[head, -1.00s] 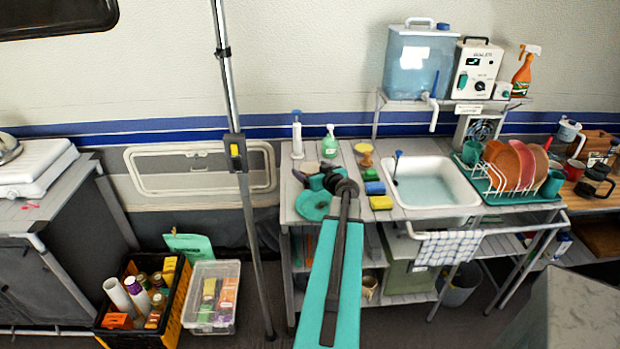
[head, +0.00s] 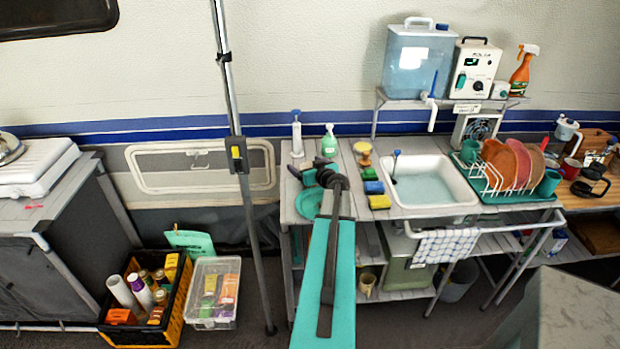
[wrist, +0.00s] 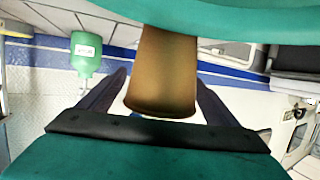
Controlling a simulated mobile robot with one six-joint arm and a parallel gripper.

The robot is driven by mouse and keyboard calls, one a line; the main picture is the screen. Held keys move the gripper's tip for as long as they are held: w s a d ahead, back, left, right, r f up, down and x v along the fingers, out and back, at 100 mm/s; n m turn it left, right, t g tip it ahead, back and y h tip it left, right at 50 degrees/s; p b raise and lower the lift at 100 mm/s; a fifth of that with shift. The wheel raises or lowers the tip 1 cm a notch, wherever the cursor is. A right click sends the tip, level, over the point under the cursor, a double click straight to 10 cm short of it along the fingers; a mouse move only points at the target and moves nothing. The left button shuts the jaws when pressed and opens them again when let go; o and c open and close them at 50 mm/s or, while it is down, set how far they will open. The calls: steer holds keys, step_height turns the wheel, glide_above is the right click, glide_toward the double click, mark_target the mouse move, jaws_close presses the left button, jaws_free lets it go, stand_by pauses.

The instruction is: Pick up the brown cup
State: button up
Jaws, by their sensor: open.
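The brown cup (wrist: 163,70) shows large in the middle of the wrist view, which looks upside down. My gripper (wrist: 161,77) is open, with one dark finger on each side of the cup. I cannot tell whether the fingers touch it. The cup's base end meets a teal surface along the top of that view. In the head view my gripper (head: 322,172) is at the left end of the grey counter (head: 345,153), largely hidden behind my own arm. I cannot make out this cup there.
A green pump bottle (head: 330,141) and a white dispenser (head: 296,135) stand behind my gripper. A teal plate (head: 306,206) lies near it. Sponges (head: 379,202) and the sink (head: 440,188) are to the right. A tan mug (head: 367,284) sits on the lower shelf.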

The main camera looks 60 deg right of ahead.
steer(key=c, duration=1.2)
steer(key=shift+r, duration=0.2)
steer(key=shift+r+b, duration=1)
steer(key=shift+r, duration=0.6)
steer(key=shift+s+a+r+b, duration=0.3)
steer(key=shift+s+b, duration=0.65)
steer(key=shift+s, duration=1.7)
steer(key=shift+s+a+r+b, duration=0.15)
steer(key=shift+s+a+b, duration=0.6)
steer(key=shift+s, duration=1.9)
steer(key=shift+s+a+r+b, duration=0.1)
steer(key=shift+s+r+b, duration=0.15)
steer(key=shift+s+b, duration=1.7)
steer(key=shift+s+p, duration=0.65)
steer(key=shift+p, duration=0.2)
